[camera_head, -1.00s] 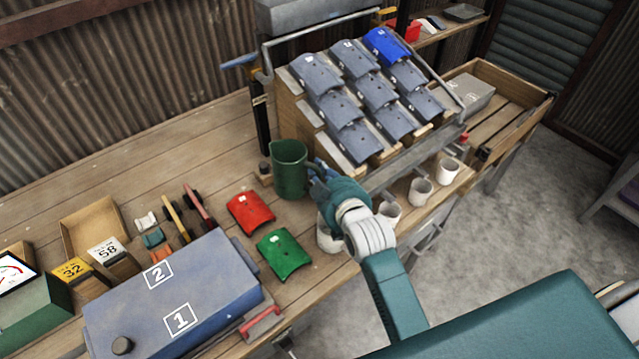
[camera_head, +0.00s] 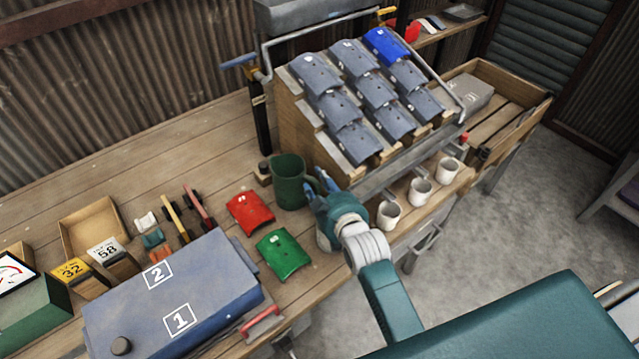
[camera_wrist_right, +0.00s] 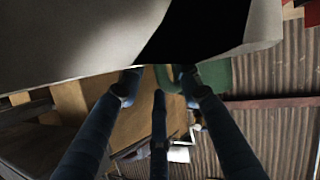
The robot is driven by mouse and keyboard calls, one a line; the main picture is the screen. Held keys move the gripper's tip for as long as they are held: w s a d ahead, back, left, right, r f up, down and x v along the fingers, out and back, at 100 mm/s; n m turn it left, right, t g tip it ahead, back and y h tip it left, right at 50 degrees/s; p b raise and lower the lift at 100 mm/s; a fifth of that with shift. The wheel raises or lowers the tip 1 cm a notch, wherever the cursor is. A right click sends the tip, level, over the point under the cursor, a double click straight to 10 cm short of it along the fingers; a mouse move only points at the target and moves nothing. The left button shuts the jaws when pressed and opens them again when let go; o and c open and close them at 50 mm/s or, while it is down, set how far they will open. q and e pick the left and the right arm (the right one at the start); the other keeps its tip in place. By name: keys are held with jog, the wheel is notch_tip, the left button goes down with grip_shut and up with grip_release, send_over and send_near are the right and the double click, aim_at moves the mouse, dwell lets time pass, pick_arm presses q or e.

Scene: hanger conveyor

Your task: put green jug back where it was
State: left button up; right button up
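The green jug (camera_head: 289,185) stands upright on the wooden workbench, left of the sloped rack, with its handle towards my right gripper. My right gripper (camera_head: 319,190) is beside the jug at the handle side, its blue fingers spread. In the right wrist view the fingers (camera_wrist_right: 165,85) are apart, with part of the green jug (camera_wrist_right: 215,73) showing beyond and between the tips. Whether a finger touches the handle is hard to tell. My left gripper is not in view.
A red plate (camera_head: 250,212) and a green plate (camera_head: 283,254) lie just in front of the jug. White cups (camera_head: 420,192) stand along the rack's front. The sloped rack (camera_head: 290,112) rises behind. A blue-grey box (camera_head: 215,275) fills the front left.

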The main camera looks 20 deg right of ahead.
jog(key=shift+r, duration=0.1)
jog(key=v, duration=1.2)
jog(key=shift+b, duration=0.4)
